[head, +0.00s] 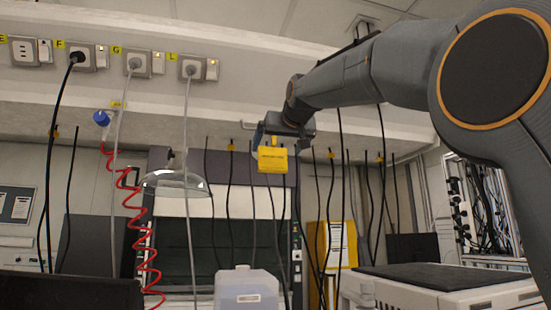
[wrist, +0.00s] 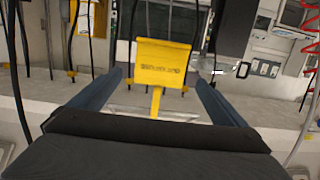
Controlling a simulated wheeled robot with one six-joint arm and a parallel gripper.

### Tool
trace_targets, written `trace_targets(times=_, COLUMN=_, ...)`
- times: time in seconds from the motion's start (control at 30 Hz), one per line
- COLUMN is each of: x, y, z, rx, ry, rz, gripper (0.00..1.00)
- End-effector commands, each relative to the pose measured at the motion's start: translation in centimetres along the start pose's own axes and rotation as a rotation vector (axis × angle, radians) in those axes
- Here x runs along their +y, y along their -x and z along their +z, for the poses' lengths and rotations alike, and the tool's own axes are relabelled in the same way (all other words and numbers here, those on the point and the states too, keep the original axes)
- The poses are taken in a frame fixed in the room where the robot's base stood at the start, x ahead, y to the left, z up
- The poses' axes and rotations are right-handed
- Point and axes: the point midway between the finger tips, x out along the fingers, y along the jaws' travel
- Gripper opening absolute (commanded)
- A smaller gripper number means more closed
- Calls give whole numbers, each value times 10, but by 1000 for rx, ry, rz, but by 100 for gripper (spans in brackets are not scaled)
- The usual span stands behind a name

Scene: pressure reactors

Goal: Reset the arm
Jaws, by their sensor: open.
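My arm reaches in from the right of the head view, and my gripper (head: 284,130) is raised in front of the overhead shelf. In the wrist view my gripper (wrist: 159,80) shows two dark fingers spread wide apart, with nothing clamped between them. A yellow tag (head: 272,159) with small dark print shows just below my gripper in the head view. In the wrist view the yellow tag (wrist: 161,62) appears between and beyond the fingertips, on a short yellow stem. I cannot tell whether a finger touches it.
Sockets (head: 137,62) with plugged cables line the wall above. A red coiled hose (head: 131,200) and a lamp-like glass shade (head: 176,184) hang at left. Black cables hang below the shelf. A pale container (head: 246,290) and a white machine (head: 440,290) stand below.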

Motion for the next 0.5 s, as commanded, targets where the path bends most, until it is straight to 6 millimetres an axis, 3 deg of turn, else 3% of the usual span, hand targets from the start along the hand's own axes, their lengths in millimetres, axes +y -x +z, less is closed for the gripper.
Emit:
trace_targets(times=0.13, x=0, y=10, z=1, rx=-1, ry=0, rz=0, gripper=96)
trace_targets(times=0.5, x=-1, y=16, z=-8, rx=-1, ry=0, rz=0, gripper=96)
